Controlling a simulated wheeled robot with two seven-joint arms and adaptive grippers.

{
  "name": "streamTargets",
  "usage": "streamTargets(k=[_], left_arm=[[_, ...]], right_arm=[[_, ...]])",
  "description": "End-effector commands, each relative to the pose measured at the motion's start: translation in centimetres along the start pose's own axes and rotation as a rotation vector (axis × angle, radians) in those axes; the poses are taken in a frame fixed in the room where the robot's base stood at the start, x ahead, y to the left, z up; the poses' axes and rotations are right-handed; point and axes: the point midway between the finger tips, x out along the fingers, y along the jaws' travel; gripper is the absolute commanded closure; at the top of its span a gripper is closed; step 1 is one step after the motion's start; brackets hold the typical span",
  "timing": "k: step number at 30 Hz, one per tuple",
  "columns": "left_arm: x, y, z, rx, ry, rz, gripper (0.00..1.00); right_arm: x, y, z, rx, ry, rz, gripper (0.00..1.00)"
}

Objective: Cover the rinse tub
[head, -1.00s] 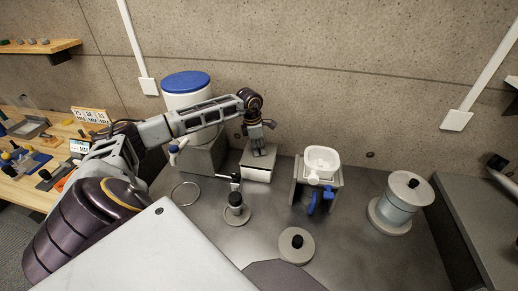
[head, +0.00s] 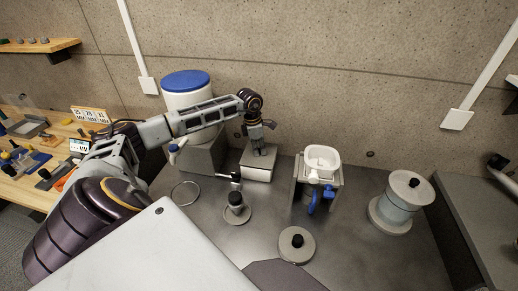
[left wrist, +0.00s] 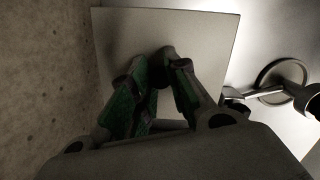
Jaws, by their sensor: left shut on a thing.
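My left gripper (head: 261,148) points down over a low white box (head: 257,175) near the back wall. It is shut on the raised middle of a flat, pale square plate that looks like a lid (head: 250,160). The plate also shows in the left wrist view (left wrist: 205,45), with the green-padded fingers closed over its middle. In the head view the plate lies over the box; whether it rests fully on the rim I cannot tell. An open white basin (head: 322,157) sits on a stand to the right. Which vessel is the rinse tub is not marked. My right gripper is out of view.
A white drum with a blue lid (head: 186,80) stands on a grey block (head: 204,155) to the left. A small post device (head: 236,205), a ring (head: 186,194), a knobbed disc (head: 297,245) and a lidded round jar (head: 397,203) stand on the grey bench.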

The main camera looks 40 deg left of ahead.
Motion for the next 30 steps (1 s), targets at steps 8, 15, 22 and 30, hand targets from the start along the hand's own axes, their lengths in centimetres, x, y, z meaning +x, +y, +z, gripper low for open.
streamTargets(k=[8,15,22,30], left_arm=[[0.22,0.00,-0.03,0.000,0.000,0.000,1.00],[0.39,0.00,-0.06,0.000,0.000,0.000,1.00],[0.56,0.00,-0.08,0.000,0.000,0.000,1.00],[0.70,0.00,-0.10,0.000,0.000,0.000,0.79]], right_arm=[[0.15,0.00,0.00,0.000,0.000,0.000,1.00],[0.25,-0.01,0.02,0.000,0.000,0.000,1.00],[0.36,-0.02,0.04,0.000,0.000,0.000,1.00],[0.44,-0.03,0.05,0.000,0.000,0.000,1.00]])
